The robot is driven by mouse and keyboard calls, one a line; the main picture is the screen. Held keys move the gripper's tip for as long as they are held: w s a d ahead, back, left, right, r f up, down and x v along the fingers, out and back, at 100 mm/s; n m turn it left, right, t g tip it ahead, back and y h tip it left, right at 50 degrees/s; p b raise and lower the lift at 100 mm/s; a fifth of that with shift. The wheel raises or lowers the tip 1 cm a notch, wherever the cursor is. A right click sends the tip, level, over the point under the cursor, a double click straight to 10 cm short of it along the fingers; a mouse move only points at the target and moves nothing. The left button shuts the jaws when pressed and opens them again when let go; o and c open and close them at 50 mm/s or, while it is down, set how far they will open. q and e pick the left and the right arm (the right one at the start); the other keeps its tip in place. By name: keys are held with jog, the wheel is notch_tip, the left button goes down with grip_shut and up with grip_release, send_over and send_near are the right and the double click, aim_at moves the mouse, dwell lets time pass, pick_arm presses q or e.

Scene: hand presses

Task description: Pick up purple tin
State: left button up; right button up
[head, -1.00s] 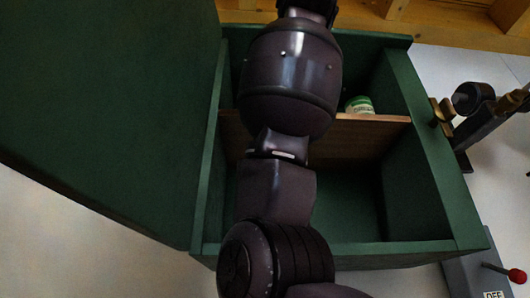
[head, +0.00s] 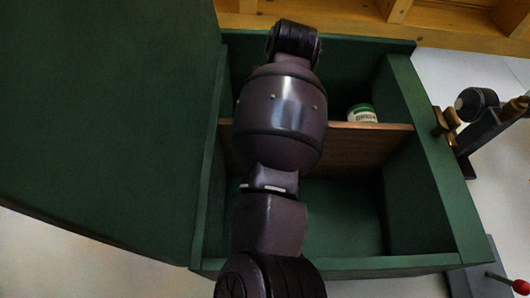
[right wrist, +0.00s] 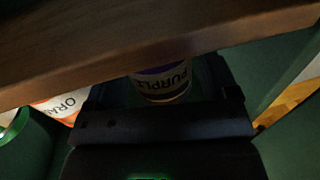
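In the head view my right arm reaches over the green cabinet and covers the purple tin and the gripper. My left gripper is in neither view.
The green cabinet (head: 428,160) stands open, its big door (head: 100,120) to the left. A wooden shelf (head: 365,143) crosses it. A green-and-white tin (head: 362,113) sits behind the shelf edge. In the wrist view an orange-labelled tin (right wrist: 62,104) and a green rim (right wrist: 14,126) are at left.

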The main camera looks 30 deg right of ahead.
jog(key=c, duration=0.8)
jog(key=shift+r, duration=0.1)
